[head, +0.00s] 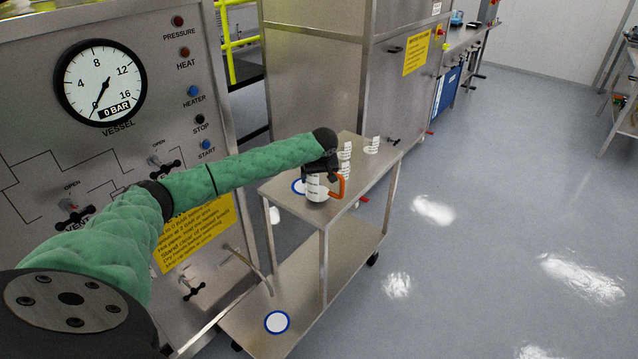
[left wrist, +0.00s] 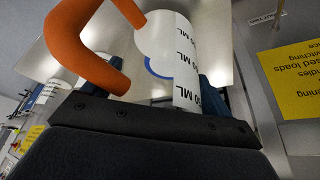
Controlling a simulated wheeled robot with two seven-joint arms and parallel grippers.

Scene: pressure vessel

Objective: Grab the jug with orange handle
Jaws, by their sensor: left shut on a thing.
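The jug (head: 316,191) is white with printed volume marks and an orange handle (head: 342,186). It is upright at the near end of the steel cart's top; I cannot tell whether its base touches the surface. My left gripper (head: 321,172) reaches over it from above and is shut on it, hiding its upper part. In the left wrist view the jug (left wrist: 168,38) with its "ML" marks is between the fingers, and the orange handle (left wrist: 72,48) curves out at the left. My right gripper is not in view.
The steel cart (head: 290,198) has more marked vessels (head: 372,146) behind the jug, and blue-ringed white discs, one on its lower shelf (head: 277,322). The vessel panel (head: 110,160) with gauge and valves stands left. The floor right of the cart is clear.

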